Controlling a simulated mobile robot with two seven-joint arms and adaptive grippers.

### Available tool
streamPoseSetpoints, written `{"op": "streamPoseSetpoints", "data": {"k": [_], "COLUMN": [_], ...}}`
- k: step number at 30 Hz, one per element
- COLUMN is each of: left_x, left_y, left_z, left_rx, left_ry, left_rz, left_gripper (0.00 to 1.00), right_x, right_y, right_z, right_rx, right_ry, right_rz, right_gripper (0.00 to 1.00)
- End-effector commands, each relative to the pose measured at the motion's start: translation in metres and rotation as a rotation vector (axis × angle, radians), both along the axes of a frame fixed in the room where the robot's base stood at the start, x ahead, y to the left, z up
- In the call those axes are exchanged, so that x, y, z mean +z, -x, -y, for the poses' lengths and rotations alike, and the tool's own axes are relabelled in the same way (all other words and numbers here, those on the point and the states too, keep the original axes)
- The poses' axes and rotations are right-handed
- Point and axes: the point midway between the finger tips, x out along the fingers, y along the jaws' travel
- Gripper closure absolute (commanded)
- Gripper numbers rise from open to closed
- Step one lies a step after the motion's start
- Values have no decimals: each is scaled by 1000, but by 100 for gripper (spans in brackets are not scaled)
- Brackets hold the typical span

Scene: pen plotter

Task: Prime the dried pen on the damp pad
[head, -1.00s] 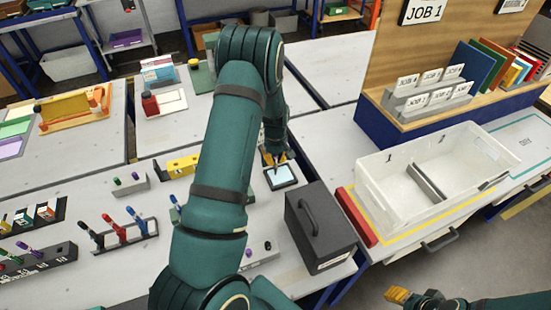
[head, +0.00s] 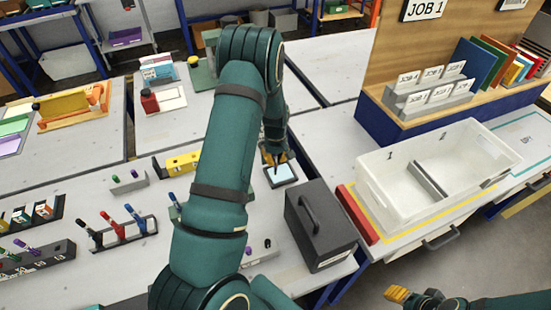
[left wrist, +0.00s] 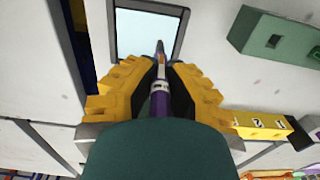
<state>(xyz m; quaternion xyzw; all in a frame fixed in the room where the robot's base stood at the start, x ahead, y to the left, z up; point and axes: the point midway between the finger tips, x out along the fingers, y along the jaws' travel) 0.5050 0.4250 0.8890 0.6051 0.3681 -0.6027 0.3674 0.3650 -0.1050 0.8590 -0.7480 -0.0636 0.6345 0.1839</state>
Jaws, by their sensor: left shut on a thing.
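My left gripper (head: 281,158) is at the far edge of the damp pad (head: 283,175), a pale blue square in a dark frame. In the left wrist view the gripper's yellow fingers (left wrist: 161,78) are shut on a purple pen (left wrist: 158,103) with a white band. The pen's dark tip points at the pad (left wrist: 140,40) and lies over its pale surface in that view. I cannot tell whether the tip touches it. The fingers mostly hide the pen in the head view. My right gripper (head: 397,294) shows only a yellow fingertip at the lower right, over the floor.
A dark box with a handle (head: 318,232) stands close beside the pad. Marker racks (head: 124,234) and a yellow block (head: 182,163) are to the left. A white divided bin (head: 375,190) and red bar (head: 357,215) lie to the right. A green block (left wrist: 275,35) shows in the wrist view.

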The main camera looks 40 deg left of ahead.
Motion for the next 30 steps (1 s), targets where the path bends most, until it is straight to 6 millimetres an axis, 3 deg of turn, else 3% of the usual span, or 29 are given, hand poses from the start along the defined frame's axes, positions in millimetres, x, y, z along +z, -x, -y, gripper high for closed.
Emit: {"op": "streamPoseSetpoints", "data": {"k": [12, 30], "left_x": [18, 17], "left_y": [0, -18], "left_z": [0, 9], "left_rx": [0, 1], "left_ry": [0, 0], "left_rz": [0, 0], "left_gripper": [100, 100], "right_x": [11, 9], "right_y": [0, 0], "right_z": [0, 0], "right_rx": [0, 0], "right_ry": [0, 0], "right_rz": [0, 0], "right_gripper": [53, 53]}}
